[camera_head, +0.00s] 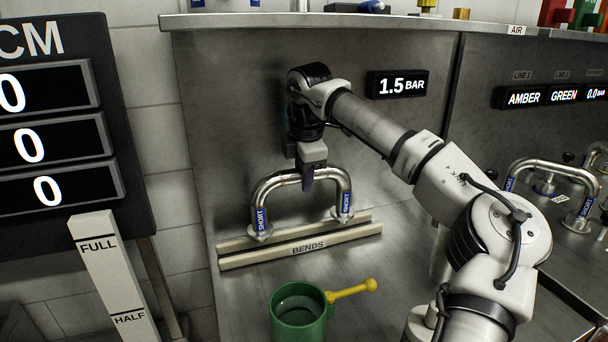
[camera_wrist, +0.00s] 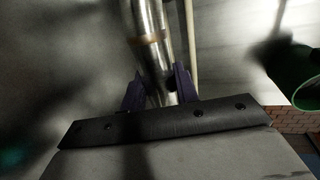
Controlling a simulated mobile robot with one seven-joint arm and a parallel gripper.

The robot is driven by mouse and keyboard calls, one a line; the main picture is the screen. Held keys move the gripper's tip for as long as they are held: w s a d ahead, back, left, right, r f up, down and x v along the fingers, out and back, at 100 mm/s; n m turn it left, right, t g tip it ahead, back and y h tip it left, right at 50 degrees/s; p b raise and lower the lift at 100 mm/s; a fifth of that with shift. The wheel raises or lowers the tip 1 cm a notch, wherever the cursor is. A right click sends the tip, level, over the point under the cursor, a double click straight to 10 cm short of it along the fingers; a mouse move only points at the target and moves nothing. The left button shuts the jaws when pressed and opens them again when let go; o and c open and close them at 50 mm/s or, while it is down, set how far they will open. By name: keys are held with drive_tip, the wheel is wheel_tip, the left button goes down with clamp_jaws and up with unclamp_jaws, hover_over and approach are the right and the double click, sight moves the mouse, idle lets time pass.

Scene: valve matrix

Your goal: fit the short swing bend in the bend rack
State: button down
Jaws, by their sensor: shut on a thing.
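The short swing bend (camera_head: 268,184) is a shiny steel U-shaped pipe with blue SHORT labels on both legs. It stands upright with its legs down at the bend rack (camera_head: 230,262), a pale two-rail rack marked BENDS. The feet look to be at the rails; I cannot tell whether they are fully seated. My gripper (camera_head: 308,180) is above the rack, shut on the top bar of the bend. In the wrist view the bend's pipe (camera_wrist: 147,40) runs between the dark fingers of my gripper (camera_wrist: 158,88).
A green mug (camera_head: 298,315) with a yellow handle stands in front of the rack. Another steel bend (camera_head: 545,165) with blue labels stands on the right bench. A metal back wall (camera_head: 240,100) rises behind my gripper. A FULL/HALF post (camera_head: 100,260) stands at left.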

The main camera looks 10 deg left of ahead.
drive_tip(key=shift+f+b, duration=1.2)
drive_tip(key=shift+f, duration=0.4)
drive_tip(key=c, duration=1)
unclamp_jaws()
drive_tip(key=shift+o, duration=0.2)
drive_tip(key=v, duration=0.7)
drive_tip(key=shift+r+b, duration=0.25)
drive_tip(key=shift+b, duration=0.05)
drive_tip(key=shift+r, duration=0.1)
